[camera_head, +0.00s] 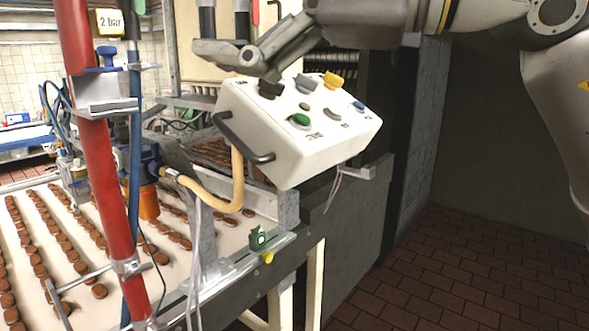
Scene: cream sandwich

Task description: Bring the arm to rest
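My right arm comes in from the right, and its gripper (238,58) hangs just above the left end of a white control box (290,150). The fingers overlap in this view, so I cannot tell how far apart they are. Nothing shows held in them. The box has a black knob (270,89) close under the fingers; whether they touch it is unclear. It also has a green button (299,120), a yellow knob (334,80) and a blue knob (358,104). My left gripper is not in view.
A conveyor (120,270) carries rows of brown biscuits at the left. A red post (95,170) and a blue pipe (135,130) stand before it. A black handle (243,143) juts from the box front. The tiled floor (470,270) at right is clear.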

